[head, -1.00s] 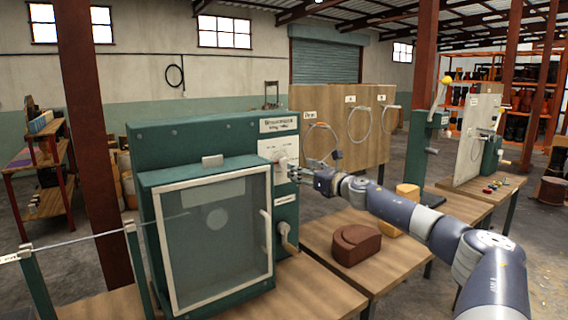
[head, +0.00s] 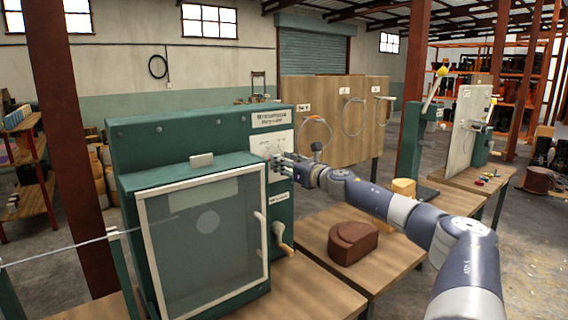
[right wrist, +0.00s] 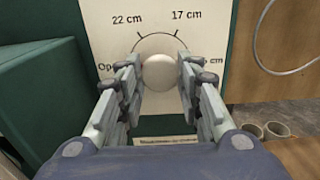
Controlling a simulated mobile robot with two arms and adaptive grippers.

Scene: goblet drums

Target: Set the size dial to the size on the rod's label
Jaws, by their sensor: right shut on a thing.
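The size dial (right wrist: 158,73) is a round pale knob on a white plate (right wrist: 155,12) marked "22 cm" and "17 cm". "Op…" at the left and a "cm" mark at the right are partly covered by my fingers. I cannot tell where its pointer stands. My right gripper (right wrist: 158,67) is shut on the knob, one finger on each side. In the head view, the right gripper (head: 282,162) is at the plate on the green machine (head: 180,145). The thin grey rod (head: 60,248) crosses at the left; its label is out of view. My left gripper is not in view.
The machine has a glazed door (head: 148,250) with a pale frame and a crank handle (head: 282,236) below the dial. A board (head: 330,95) with wire hoops stands behind.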

